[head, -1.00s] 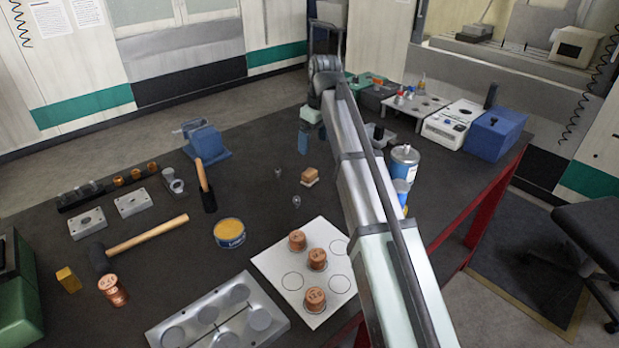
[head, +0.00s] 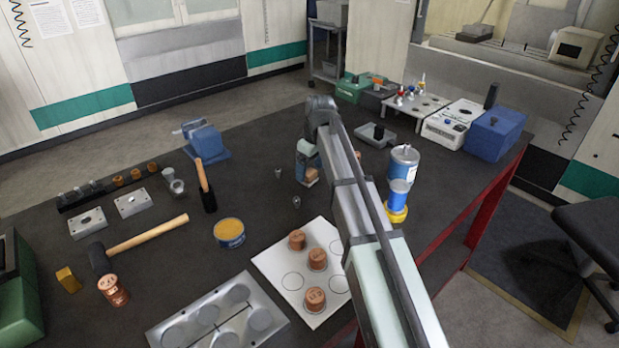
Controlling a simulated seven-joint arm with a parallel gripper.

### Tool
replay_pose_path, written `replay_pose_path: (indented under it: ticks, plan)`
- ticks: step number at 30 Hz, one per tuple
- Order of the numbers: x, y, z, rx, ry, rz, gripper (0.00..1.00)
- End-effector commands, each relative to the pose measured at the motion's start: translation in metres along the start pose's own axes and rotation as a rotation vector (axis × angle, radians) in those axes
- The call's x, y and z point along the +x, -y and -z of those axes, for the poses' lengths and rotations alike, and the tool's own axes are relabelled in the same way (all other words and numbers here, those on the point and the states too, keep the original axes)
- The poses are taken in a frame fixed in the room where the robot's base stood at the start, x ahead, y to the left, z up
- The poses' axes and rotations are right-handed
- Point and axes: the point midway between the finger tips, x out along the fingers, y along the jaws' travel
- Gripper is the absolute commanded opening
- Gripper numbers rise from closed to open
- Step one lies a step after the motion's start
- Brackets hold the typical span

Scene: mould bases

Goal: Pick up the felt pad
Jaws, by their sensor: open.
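The felt pad (head: 312,175) looks like a small brown block with a paler lower layer, on the dark bench top near the middle of the head view. My gripper (head: 304,172) points down right at it, with a blue-grey finger covering the pad's left side. The jaws are open. The far finger is hidden, so I cannot tell whether the pad lies between the fingers or whether they touch it. The pad appears to rest on the bench.
A white board (head: 268,262) with copper cylinders lies in front. A yellow-topped tin (head: 229,233) and a mallet (head: 140,237) lie left. Blue-and-white cans (head: 404,163) stand right, close to my arm. Two tiny metal parts sit just left of the gripper.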

Motion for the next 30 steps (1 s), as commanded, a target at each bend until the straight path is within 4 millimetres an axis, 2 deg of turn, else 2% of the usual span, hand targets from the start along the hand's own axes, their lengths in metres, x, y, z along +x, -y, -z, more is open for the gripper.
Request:
replay_pose_path:
  ticks: [3,6,13,30]
  plan:
    - [0.016,0.000,-0.001,0.000,0.000,0.001,0.83]
    - [0.023,0.000,-0.001,0.000,-0.001,0.000,0.83]
    - [0.024,0.000,0.000,0.000,-0.002,0.000,0.83]
    - [0.024,0.000,0.000,0.000,-0.002,0.000,0.28]
